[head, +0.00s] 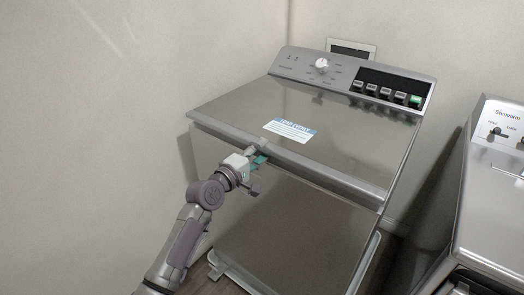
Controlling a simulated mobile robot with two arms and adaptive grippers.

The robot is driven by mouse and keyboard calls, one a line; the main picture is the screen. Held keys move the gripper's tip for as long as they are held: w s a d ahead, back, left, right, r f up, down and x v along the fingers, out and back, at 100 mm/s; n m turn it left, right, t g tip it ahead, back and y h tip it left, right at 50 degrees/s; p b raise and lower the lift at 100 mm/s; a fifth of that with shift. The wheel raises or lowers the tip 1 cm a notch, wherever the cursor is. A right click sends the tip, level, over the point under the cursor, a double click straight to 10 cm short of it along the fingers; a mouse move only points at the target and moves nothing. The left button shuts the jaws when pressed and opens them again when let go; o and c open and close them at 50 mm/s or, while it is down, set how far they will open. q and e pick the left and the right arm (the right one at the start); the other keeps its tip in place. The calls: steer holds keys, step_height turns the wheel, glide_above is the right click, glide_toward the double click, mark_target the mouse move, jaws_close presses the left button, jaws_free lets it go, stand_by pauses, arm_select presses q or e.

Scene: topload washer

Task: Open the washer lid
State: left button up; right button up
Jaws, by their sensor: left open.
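The topload washer (297,210) stands in the middle of the head view. Its grey lid (340,135) lies flat and closed on top, with a blue and white label (289,130) near its front edge. My left gripper (260,158) is at the front edge of the lid, left of the edge's middle, with its open fingers close to the rim. Whether a finger touches the rim or reaches under it, I cannot tell. My right gripper does not show.
The control panel (350,77) with a white knob (322,65) and several buttons rises behind the lid. A second appliance (492,200) stands to the right across a narrow gap. A plain wall (90,120) bounds the left side.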

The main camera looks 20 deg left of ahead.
arm_select(q)
steer(key=shift+w+d, duration=0.2)
steer(key=shift+w, duration=0.25)
steer(key=shift+c, duration=0.2)
jaws_close()
